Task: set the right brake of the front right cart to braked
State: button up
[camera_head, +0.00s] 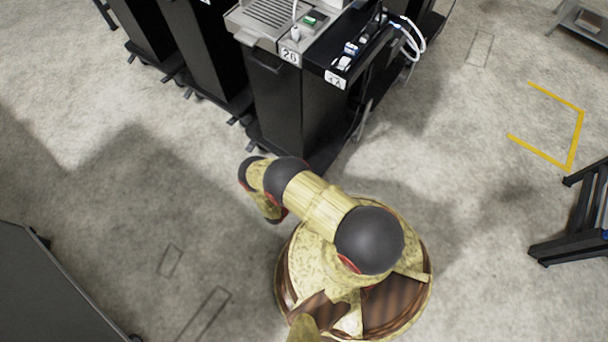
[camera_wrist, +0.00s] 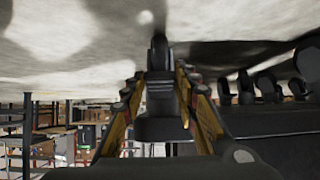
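The front right cart (camera_head: 283,105) is a tall black cart with labels 26 and 1A, standing upright in the head view. Its foot on the near side is partly hidden behind my arm, and its right brake cannot be made out there. In the wrist view, which looks upside down with the floor on top, my gripper (camera_wrist: 158,75) has its two yellow-and-black fingers apart. A dark caster-like part (camera_wrist: 159,92) shows between them; I cannot tell if they touch it. Whether its brake pedal is up or down is unclear. My gripper is hidden in the head view.
More black carts (camera_head: 207,55) stand in a row to the left. A dark cabinet (camera_head: 50,290) is at lower left and a dark-legged frame (camera_head: 580,225) at right. Several other casters (camera_wrist: 246,88) show at right in the wrist view. Floor is free around my base.

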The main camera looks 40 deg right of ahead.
jog(key=o, duration=0.5)
jog(key=shift+c, duration=0.2)
jog(key=shift+a, duration=0.1)
jog(key=v, duration=1.1)
jog(key=shift+a+r, duration=0.2)
jog(key=shift+a, duration=0.1)
jog(key=shift+s, duration=0.15)
